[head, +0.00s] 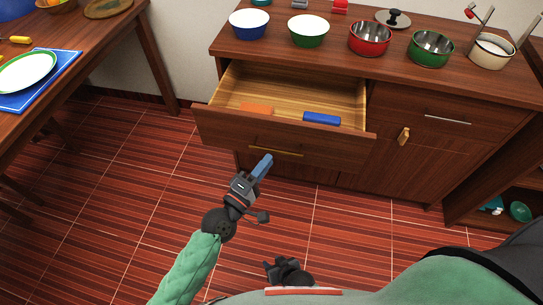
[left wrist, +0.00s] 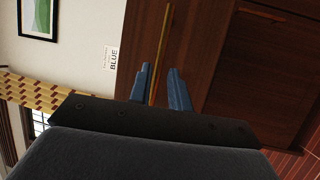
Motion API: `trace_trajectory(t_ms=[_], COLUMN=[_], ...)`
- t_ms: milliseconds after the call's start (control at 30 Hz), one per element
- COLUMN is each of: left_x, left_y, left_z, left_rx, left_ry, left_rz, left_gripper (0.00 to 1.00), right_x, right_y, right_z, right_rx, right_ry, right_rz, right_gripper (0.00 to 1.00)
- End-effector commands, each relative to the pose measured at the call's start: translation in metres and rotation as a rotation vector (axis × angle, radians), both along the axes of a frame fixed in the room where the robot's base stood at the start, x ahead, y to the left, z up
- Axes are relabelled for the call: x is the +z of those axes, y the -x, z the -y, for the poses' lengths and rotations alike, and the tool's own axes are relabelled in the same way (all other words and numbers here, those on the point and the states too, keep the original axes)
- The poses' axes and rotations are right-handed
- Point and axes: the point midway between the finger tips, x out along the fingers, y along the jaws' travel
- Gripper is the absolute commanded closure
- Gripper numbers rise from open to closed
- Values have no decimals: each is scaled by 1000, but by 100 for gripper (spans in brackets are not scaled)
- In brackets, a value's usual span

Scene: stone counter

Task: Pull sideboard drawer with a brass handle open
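The wooden sideboard drawer (head: 225,127) stands pulled well out, its inside showing. Its brass handle (head: 277,152) is a thin bar on the front. An orange block (head: 257,109) and a blue block (head: 321,118) lie inside. My left gripper (head: 266,160) is just in front of the drawer, near the handle's left part. In the left wrist view the brass bar (left wrist: 164,40) runs between its two blue fingers (left wrist: 160,88), which stand apart with gaps around the bar. My right gripper (head: 284,268) is low, near my body; its fingers are not clear.
Bowls, including a red one (head: 370,38), and a pan lid (head: 393,18) stand on the sideboard top (head: 290,60). A cupboard door with a brass knob (head: 404,136) is to the right. A table (head: 100,30) stands at the left. The striped floor (head: 120,200) before the drawer is clear.

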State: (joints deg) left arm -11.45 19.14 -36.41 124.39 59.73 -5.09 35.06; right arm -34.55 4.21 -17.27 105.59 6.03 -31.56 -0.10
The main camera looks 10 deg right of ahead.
Motion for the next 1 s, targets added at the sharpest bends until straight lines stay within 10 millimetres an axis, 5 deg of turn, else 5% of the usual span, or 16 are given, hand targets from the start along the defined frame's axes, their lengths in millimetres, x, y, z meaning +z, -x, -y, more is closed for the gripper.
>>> trace_trajectory(t_ms=[300, 1000], left_x=[-5, -5], left_y=[17, 18], left_z=[-17, -19], left_rx=[0, 2], left_ry=[0, -8], left_rz=[0, 8], left_gripper=[81, 81], right_x=[-6, -7], right_y=[1, 0], right_z=[0, 3], right_rx=[0, 1], right_ry=[1, 4], right_rz=[-1, 0], right_gripper=[64, 64])
